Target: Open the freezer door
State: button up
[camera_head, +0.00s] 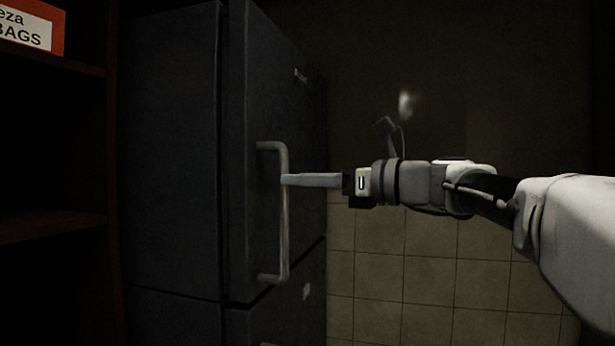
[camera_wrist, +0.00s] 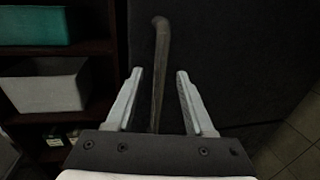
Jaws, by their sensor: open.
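The freezer door (camera_head: 275,120) is the dark upper door of a tall fridge-freezer in the head view, and it looks shut. Its grey bar handle (camera_head: 284,225) runs upright along the door. The handle also shows in the wrist view (camera_wrist: 160,50), where it passes between the two fingers. My gripper (camera_head: 286,180) comes in from the right at the upper half of the handle. In the wrist view my gripper (camera_wrist: 160,72) is open, with one pale finger on each side of the handle. I see gaps between the fingers and the bar there.
The wrist view shows a teal box (camera_wrist: 35,25) and a white bin (camera_wrist: 45,88) on shelves. A lower door (camera_head: 290,300) sits beneath. A tiled wall (camera_head: 430,270) is behind.

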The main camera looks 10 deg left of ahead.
jog(key=shift+x, duration=2.25)
grip_shut()
